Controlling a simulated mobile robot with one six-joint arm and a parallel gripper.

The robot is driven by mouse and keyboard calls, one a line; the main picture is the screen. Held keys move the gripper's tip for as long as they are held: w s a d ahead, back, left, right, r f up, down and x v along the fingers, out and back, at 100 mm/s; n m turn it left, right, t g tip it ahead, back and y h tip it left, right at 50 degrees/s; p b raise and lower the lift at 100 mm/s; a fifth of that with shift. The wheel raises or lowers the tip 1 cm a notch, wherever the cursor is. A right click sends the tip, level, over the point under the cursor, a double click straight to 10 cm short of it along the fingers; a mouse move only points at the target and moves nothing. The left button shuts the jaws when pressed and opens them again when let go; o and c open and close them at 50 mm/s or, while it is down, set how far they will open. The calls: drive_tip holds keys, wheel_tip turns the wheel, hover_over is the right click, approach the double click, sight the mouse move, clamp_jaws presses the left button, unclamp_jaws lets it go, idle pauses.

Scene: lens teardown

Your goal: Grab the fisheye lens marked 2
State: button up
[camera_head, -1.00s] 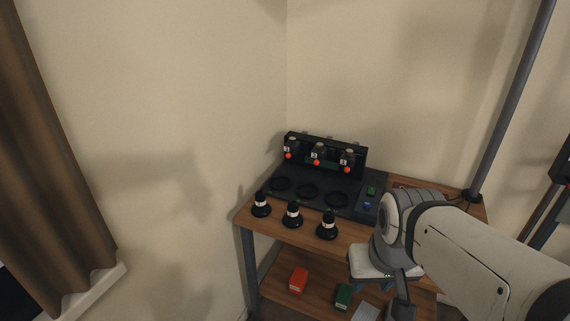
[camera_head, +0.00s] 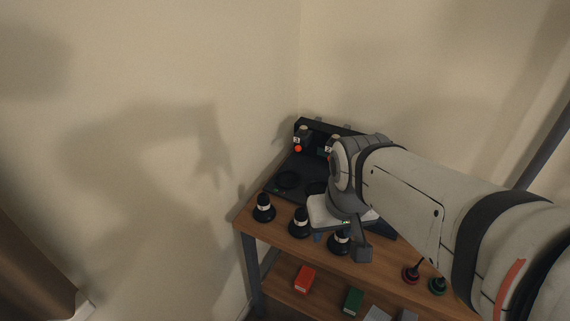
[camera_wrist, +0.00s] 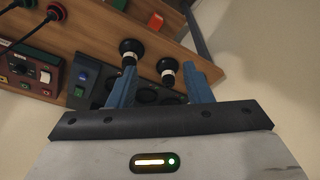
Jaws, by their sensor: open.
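One lens (camera_wrist: 168,72) shows between the fingertips, another (camera_wrist: 129,50) beyond the left fingertip.
A black station (camera_head: 288,180) with round recesses stands behind the lenses, partly hidden by my arm. A red box (camera_head: 305,279) and a green box (camera_head: 353,300) are on the lower shelf.

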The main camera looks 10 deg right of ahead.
drive_tip(key=shift+o, duration=1.4)
drive_tip(key=w+f+b, duration=0.1)
drive_tip(key=w+a+f+b, duration=0.1)
drive_tip(key=w, duration=0.1)
drive_tip(key=w+f, duration=0.1)
drive_tip(key=shift+w+a+f+b, duration=0.2)
drive_tip(key=shift+a+f+b, duration=0.05)
drive_tip(key=shift+b, duration=0.15)
drive_tip(key=t+b, duration=0.2)
drive_tip(key=b, duration=0.4)
hover_over(302, 210)
drive_tip(key=s, duration=0.3)
wheel_tip(302, 210, down, 9)
drive_tip(key=shift+n, duration=0.4)
drive_tip(key=x, duration=0.8)
drive_tip(key=shift+w+b, duration=0.25)
drive_tip(key=shift+b, duration=0.05)
drive_tip(key=shift+a, duration=0.1)
drive_tip(key=shift+c, duration=0.4)
drive_tip(key=c, duration=1.1)
